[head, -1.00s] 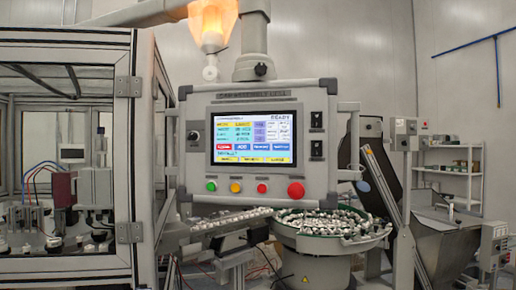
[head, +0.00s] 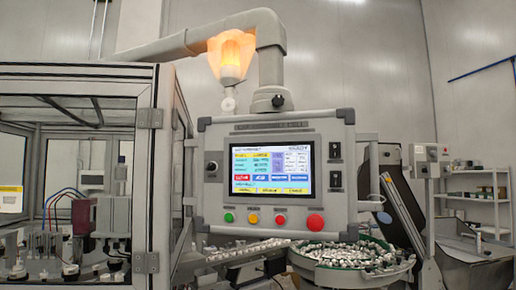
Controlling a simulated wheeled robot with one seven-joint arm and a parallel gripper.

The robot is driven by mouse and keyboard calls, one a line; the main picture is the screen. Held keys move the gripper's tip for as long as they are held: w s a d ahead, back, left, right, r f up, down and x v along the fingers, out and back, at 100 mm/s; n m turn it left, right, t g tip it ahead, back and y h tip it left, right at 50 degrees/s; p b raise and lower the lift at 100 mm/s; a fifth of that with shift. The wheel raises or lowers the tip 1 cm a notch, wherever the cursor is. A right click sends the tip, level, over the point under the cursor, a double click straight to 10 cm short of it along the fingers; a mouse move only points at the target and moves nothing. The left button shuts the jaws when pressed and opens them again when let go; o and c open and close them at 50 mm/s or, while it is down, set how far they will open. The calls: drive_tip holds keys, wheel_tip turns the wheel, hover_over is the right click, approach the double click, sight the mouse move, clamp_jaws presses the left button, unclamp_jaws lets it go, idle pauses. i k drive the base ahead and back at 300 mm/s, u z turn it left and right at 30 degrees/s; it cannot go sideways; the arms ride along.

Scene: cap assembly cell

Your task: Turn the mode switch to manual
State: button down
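The grey control panel (head: 215,135) hangs from an overhead arm in the middle of the head view. A lit touchscreen fills its centre. A small dark rotary knob (head: 212,166) sits on a plate left of the screen; its pointer direction is too small to read. Two dark rocker-like switches, an upper one (head: 335,151) and a lower one (head: 335,180), sit right of the screen. I cannot read which control is the mode switch. Green, yellow and red buttons and a large red mushroom button (head: 315,222) line the bottom. My gripper is not in view.
A glazed machine enclosure (head: 150,200) stands close on the left. A bowl feeder (head: 325,262) full of small white parts sits below the panel at right, with a track beside it. An orange lamp (head: 230,55) glows above. A grey hopper (head: 475,262) stands far right.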

sight(211, 167)
drive_tip(key=u, duration=0.15)
drive_tip(key=k, duration=0.45)
drive_tip(key=u, duration=0.6)
drive_tip(key=k, duration=0.85)
drive_tip(key=z, duration=0.55)
drive_tip(key=i, duration=1.4)
drive_tip(key=u, duration=0.8)
drive_tip(key=i, duration=0.5)
drive_tip(key=u, duration=0.5)
